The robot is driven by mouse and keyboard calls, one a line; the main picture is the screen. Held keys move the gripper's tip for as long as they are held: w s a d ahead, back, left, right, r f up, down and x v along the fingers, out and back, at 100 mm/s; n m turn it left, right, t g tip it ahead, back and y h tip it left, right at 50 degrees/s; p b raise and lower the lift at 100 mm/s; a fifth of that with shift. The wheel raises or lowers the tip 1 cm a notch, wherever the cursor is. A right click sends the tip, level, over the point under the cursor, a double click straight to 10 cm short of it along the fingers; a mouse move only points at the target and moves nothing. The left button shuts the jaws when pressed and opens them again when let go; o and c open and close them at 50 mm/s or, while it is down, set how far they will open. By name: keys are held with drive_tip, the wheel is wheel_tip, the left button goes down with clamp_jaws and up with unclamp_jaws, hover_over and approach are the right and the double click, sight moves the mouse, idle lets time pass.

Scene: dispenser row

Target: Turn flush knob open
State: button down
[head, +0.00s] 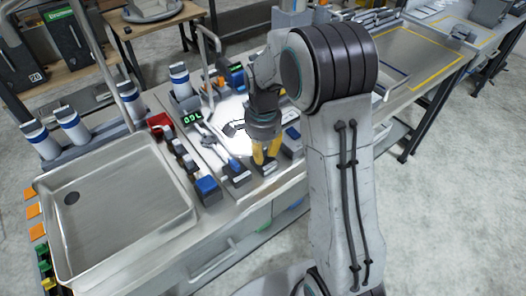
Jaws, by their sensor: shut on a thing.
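My gripper (265,157) points down over the front part of the dispenser row, its yellow fingertips shut on a small knob at the top of a dark block (267,168). I take this for the flush knob. The fingers cover most of the knob, so its turn angle cannot be read. A green digital display (193,117) behind and to the left seems to read 0.9L.
A steel sink basin (115,220) fills the left. Blue-topped dark blocks stand close by, one left of the gripper (207,186) and one nearer (237,174). White bottles (180,80) and tall bent spouts (208,70) stand behind.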

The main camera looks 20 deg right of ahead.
drive_tip(key=n, duration=0.4)
drive_tip(key=shift+b, duration=0.4)
drive_tip(key=n, duration=0.4)
drive_tip(key=shift+w+d+n+b, duration=0.1)
drive_tip(key=shift+d+n+b, duration=0.05)
drive_tip(key=shift+n+b, duration=0.15)
drive_tip(key=n, duration=0.4)
drive_tip(key=shift+n, duration=0.3)
drive_tip(key=shift+w+n+b, duration=0.15)
drive_tip(key=shift+n+b, duration=0.2)
drive_tip(key=shift+n, duration=1.85)
drive_tip(key=c, duration=1)
unclamp_jaws()
drive_tip(key=shift+c, duration=0.2)
